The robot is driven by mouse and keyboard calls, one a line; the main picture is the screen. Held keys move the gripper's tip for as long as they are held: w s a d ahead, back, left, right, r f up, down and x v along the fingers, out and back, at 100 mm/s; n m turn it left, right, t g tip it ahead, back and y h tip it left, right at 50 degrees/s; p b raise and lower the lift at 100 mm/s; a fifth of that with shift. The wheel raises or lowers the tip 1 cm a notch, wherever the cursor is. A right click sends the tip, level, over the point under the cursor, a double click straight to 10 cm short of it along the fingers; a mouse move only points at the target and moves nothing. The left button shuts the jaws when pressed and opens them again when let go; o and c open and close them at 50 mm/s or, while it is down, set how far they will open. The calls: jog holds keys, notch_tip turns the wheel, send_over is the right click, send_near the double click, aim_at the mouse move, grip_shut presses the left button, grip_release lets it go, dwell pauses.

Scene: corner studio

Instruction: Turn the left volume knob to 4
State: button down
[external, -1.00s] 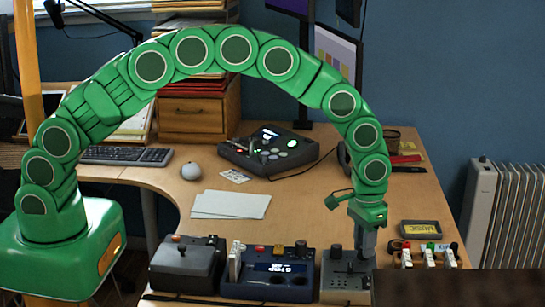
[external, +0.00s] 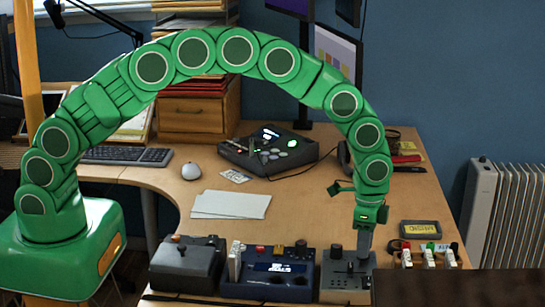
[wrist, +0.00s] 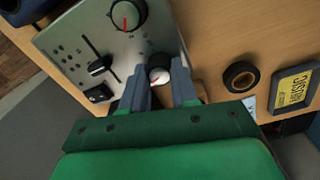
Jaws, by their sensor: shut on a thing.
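A grey control panel (external: 335,280) stands at the front edge of the desk and carries two knobs and a slider (wrist: 98,66). My gripper (wrist: 160,78) points down at the panel's right side in the external view. I cannot read the scale numbers around the held knob.
A blue device with a lit display (external: 280,267) stands left of the panel. Several small coloured-top items (external: 429,257) stand to the right. A dark block fills the lower right corner.

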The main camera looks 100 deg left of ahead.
jog(key=shift+m, duration=0.3)
jog(key=c, duration=0.9)
grip_release()
jog(key=shift+o, duration=0.2)
jog(key=shift+r, duration=0.1)
jog(key=shift+r, duration=3.8)
